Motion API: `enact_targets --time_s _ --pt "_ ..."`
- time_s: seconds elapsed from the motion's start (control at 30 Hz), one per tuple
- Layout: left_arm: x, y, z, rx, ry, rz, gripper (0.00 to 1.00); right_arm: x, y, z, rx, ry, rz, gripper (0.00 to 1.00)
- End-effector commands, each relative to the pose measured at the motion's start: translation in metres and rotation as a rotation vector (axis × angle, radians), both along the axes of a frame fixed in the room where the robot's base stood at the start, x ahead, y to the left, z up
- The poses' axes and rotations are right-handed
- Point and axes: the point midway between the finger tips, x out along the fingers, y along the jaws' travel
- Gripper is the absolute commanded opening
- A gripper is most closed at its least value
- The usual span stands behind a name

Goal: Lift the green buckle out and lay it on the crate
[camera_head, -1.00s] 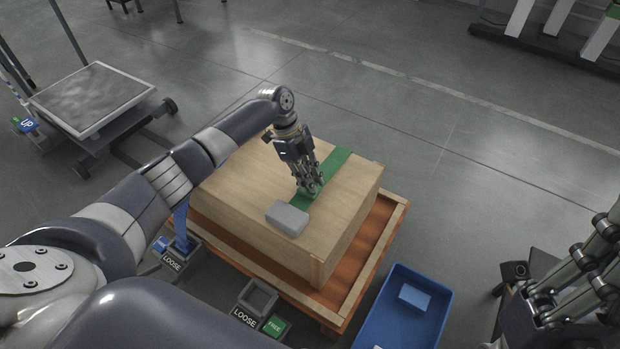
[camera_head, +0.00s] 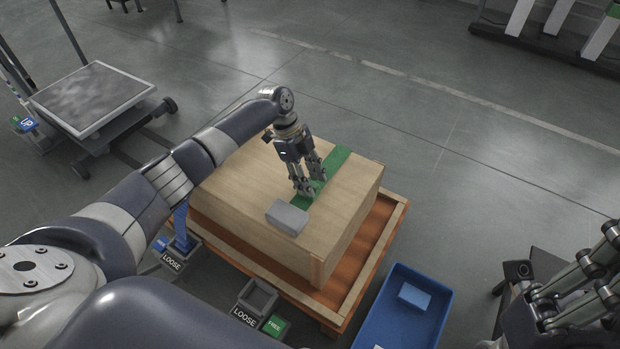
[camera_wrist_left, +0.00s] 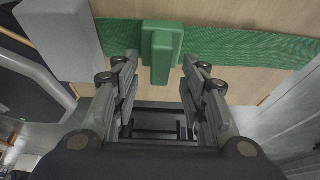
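The green buckle (camera_wrist_left: 161,50) is a raised block on the flat green strap (camera_head: 334,163), which runs across the top of the wooden crate (camera_head: 238,180). In the left wrist view the buckle stands between and just beyond my left fingertips, with gaps on both sides. My left gripper (camera_head: 310,189) is open and empty, pointing down at the strap; its fingers mostly hide the buckle in the head view. A grey block (camera_head: 287,217) lies on the crate at the strap's near end. My right gripper (camera_head: 540,305) hangs at the right edge, apparently open and empty, away from the crate.
The crate sits on an orange wooden pallet (camera_head: 384,246). A blue bin (camera_head: 441,320) holding a light blue block (camera_head: 412,296) stands right of it. A grey holder (camera_head: 259,297) labelled LOOSE, with a green FREE tag (camera_head: 276,325), is in front. A cart (camera_head: 75,130) stands left.

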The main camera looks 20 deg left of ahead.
Motion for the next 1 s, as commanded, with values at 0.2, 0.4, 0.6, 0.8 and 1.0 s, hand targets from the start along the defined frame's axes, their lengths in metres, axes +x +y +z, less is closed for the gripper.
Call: enact_targets --time_s 0.2,0.4,0.6,0.8,1.0 --pt "0.001 0.005 0.011 0.001 -0.001 0.0 0.4 0.0 -0.001 -0.001 0.001 0.007 -0.003 0.0" --pt "0.003 0.021 0.048 0.002 -0.004 0.002 0.4 0.0 0.0 -0.001 0.0 0.004 -0.001 0.0" --pt "0.005 0.036 0.085 0.0 -0.002 0.001 0.4 0.0 0.0 -0.001 -0.001 0.004 -0.001 0.0" --pt "0.006 0.044 0.106 0.0 0.0 0.0 0.4 0.0 0.0 -0.001 -0.001 0.004 -0.001 0.0" --pt "0.006 0.046 0.111 0.0 0.0 0.0 0.4 0.0 0.0 -0.001 -0.001 0.004 -0.001 0.0"
